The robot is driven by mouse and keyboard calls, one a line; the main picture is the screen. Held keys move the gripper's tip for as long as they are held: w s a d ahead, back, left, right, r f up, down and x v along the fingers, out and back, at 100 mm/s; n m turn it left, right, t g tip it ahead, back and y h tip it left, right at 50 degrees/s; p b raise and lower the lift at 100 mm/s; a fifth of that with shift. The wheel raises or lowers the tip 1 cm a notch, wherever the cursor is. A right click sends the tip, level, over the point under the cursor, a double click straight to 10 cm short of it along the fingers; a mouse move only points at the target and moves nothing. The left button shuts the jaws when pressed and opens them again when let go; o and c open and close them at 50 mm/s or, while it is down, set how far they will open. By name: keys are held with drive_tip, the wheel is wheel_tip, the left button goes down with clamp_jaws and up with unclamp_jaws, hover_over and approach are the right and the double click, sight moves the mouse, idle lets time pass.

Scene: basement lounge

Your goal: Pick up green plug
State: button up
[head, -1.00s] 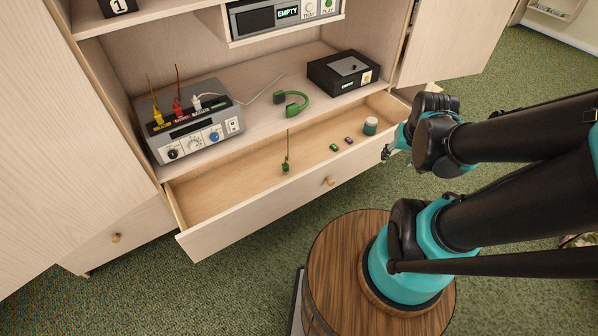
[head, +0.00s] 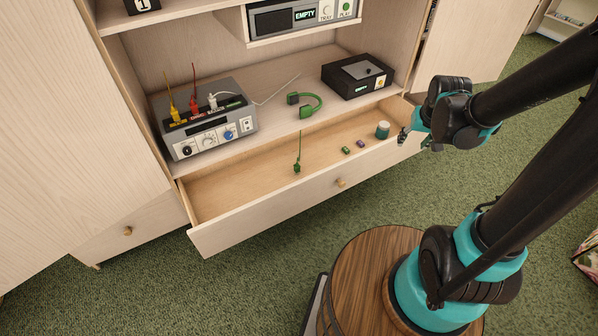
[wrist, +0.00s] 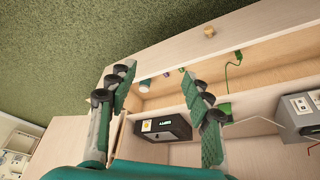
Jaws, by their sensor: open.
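The green plug (head: 297,168) with a thin upright green cord is in the open drawer (head: 230,199), near its front wall. The green plug also shows in the wrist view (wrist: 237,57), beyond the fingers and to the right. My gripper (head: 404,137) is at the drawer's right end, well to the right of the green plug and apart from it. In the wrist view my gripper (wrist: 158,88) has its two fingers spread wide with nothing between them.
A grey device (head: 205,122) with yellow, red and white plugs stands on the shelf, beside green headphones-like cable (head: 310,106) and a black box (head: 357,75). The drawer also holds small green (head: 346,150) and purple (head: 361,143) pieces and a teal-white jar (head: 383,130). The drawer's left part is bare.

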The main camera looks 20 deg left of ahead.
drive_tip(key=w+a+f+n, duration=0.1)
drive_tip(key=w+a+f, duration=0.2)
drive_tip(key=w+a, duration=0.45)
drive_tip(key=n+y, duration=0.2)
drive_tip(key=n, duration=0.1)
hover_over(297, 166)
drive_tip(key=s+d, duration=0.3)
drive_tip(key=s, duration=0.3)
wheel_tip(297, 166, down, 25)
drive_tip(key=shift+n, duration=0.3)
drive_tip(key=x, duration=1.2)
drive_tip(key=shift+d, duration=0.1)
drive_tip(key=shift+d+x, duration=0.1)
drive_tip(key=shift+x, duration=1.2)
drive_tip(key=shift+d+x, duration=0.15)
drive_tip(key=shift+x, duration=1.15)
drive_tip(key=shift+c, duration=0.3)
clamp_jaws()
